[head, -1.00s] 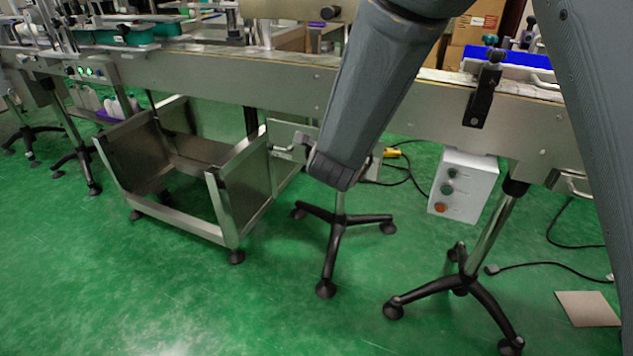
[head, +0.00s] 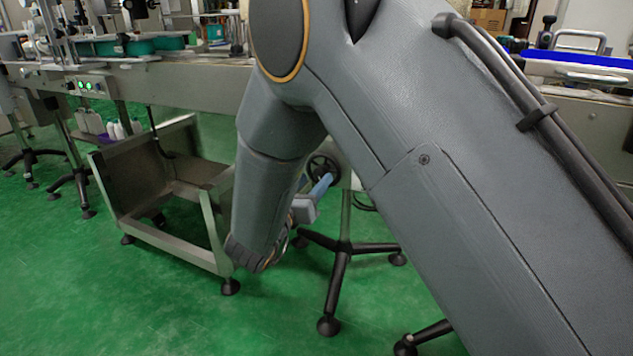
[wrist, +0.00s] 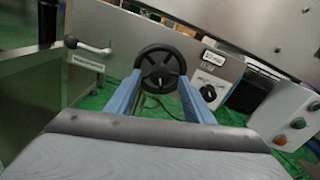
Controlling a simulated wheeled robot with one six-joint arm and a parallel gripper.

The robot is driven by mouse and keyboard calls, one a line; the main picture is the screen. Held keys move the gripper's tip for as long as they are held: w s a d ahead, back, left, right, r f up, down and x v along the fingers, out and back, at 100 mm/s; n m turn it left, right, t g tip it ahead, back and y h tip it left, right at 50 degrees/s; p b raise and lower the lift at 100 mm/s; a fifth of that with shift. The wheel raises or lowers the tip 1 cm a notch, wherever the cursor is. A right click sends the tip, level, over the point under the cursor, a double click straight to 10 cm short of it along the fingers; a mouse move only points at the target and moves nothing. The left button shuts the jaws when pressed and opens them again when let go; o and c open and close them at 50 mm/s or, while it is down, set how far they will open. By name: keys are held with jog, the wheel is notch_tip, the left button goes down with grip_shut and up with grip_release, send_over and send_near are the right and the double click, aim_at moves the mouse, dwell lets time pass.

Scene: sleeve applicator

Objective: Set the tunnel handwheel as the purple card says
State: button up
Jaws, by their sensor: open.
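In the wrist view the black spoked handwheel (wrist: 160,68) is straight ahead, on the front of a grey metal housing. My gripper (wrist: 160,78) is open, with one blue finger on each side of the wheel's lower part in the picture. I cannot tell whether the fingers touch the rim or stop short of it. In the head view the handwheel (head: 322,168) shows partly behind my gripper (head: 322,184), beside my arm. No purple card can be made out in the current views.
In the wrist view a black selector knob (wrist: 208,90) sits right of the wheel under a small white label (wrist: 213,58). A lever (wrist: 88,45) is at left. A white button box (wrist: 290,125) is at lower right. A metal cart (head: 150,185) stands left of my arm.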

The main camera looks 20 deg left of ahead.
aim_at(322, 172)
jog(key=shift+w+d, duration=0.1)
jog(key=shift+w, duration=1.2)
jog(key=c, duration=1)
jog(key=shift+c, duration=0.2)
jog(key=shift+n, duration=0.4)
